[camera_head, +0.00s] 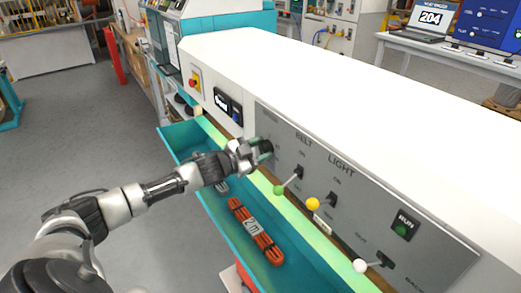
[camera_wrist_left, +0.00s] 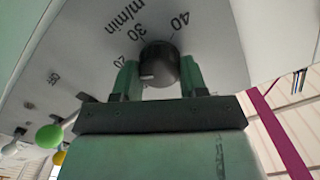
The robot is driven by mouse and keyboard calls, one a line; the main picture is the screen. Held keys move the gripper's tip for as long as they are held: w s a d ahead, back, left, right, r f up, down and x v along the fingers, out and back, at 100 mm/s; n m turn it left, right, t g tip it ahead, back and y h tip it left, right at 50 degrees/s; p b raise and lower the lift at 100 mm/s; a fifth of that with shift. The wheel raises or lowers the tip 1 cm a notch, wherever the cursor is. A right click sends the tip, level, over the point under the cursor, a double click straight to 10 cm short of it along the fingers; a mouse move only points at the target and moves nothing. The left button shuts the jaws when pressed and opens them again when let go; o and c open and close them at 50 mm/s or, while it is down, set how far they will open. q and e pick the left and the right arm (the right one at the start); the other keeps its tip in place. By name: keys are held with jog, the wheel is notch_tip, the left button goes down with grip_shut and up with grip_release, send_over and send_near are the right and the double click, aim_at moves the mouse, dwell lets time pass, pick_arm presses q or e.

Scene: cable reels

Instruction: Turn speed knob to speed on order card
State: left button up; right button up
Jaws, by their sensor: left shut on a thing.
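The speed knob (camera_wrist_left: 159,62) is black and round, on a grey panel marked "m/min" with 20, 30 and 40 around it. Its white mark is at the lower left in the left wrist view, on the side of the 20. My left gripper (camera_wrist_left: 160,80) has a green finger on each side of the knob and is shut on it. In the head view my left gripper (camera_head: 256,153) is at the panel's left end, covering part of the knob. A small pale card (camera_head: 322,225) lies at the panel's lower edge; its print is too small to read.
The grey panel has a green-tipped BELT lever (camera_head: 280,189), a yellow-tipped LIGHT lever (camera_head: 313,204), a white-tipped lever (camera_head: 360,265) and a RUN button (camera_head: 404,227). A teal tray (camera_head: 222,226) below holds an orange bundle (camera_head: 256,231). A red button (camera_head: 195,80) is farther left.

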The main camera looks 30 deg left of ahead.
pick_arm(q)
jog(key=o, duration=0.9)
jog(key=shift+s, duration=0.1)
jog(key=shift+s+a+f, duration=0.15)
jog(key=shift+s, duration=0.15)
jog(key=shift+b+v, duration=0.9)
jog(key=shift+v, duration=4.1)
